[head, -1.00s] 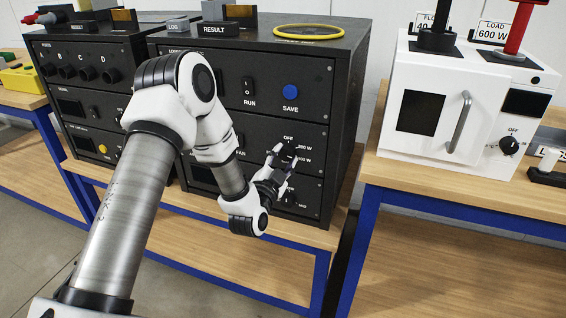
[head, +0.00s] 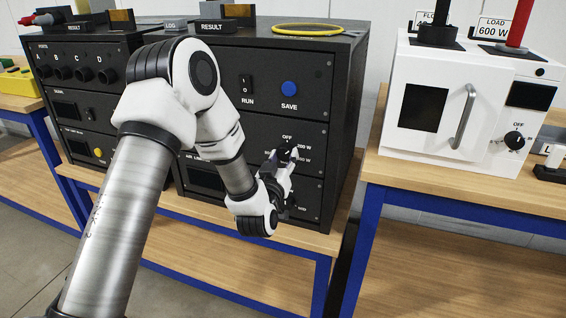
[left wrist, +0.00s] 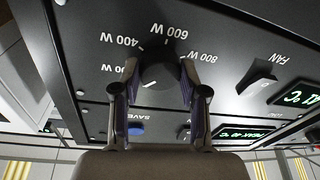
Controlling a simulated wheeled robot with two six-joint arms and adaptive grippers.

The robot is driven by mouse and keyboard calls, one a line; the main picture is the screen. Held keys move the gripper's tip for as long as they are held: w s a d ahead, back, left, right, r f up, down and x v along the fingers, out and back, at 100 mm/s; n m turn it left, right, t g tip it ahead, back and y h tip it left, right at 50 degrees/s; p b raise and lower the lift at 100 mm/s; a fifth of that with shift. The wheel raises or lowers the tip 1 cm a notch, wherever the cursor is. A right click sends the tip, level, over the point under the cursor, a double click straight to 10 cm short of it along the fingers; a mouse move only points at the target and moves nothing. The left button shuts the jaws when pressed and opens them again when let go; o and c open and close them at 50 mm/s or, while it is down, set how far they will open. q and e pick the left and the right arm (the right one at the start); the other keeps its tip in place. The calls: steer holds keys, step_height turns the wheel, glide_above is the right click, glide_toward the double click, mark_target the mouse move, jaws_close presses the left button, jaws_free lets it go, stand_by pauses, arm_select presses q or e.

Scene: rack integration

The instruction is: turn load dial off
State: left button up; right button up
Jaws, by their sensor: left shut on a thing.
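The load dial (head: 285,151) is a black knob on the lower front panel of the black rack, with OFF above it and watt marks around it. My left gripper (head: 279,160) is at this panel, shut on the dial. In the left wrist view the dial (left wrist: 158,75) sits between my gripper's two fingers (left wrist: 156,92), near the 400 W, 600 W and 800 W marks. A short pale line shows on its lower part; its exact setting is hard to tell. The OFF mark is hidden in that view. My right gripper is out of view.
The RUN switch (head: 246,84) and blue SAVE button (head: 289,88) are on the panel above. A FAN switch (left wrist: 256,83) is beside the dial in the left wrist view. A white oven (head: 455,100) with its own dial (head: 514,140) stands to the right, across a gap.

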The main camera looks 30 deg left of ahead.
arm_select(q)
steer(key=n+b, duration=0.1)
steer(key=n, duration=0.3)
steer(key=shift+n+g+b, duration=0.3)
steer(key=shift+n+g, duration=0.1)
steer(key=shift+d+r+n+b, duration=0.1)
steer(key=shift+n+b, duration=0.5)
steer(key=shift+n, duration=1.4)
steer(key=o, duration=1.1)
steer(key=shift+w, duration=0.1)
steer(key=shift+o, duration=0.2)
steer(key=v, duration=0.7)
steer(key=shift+s, duration=0.25)
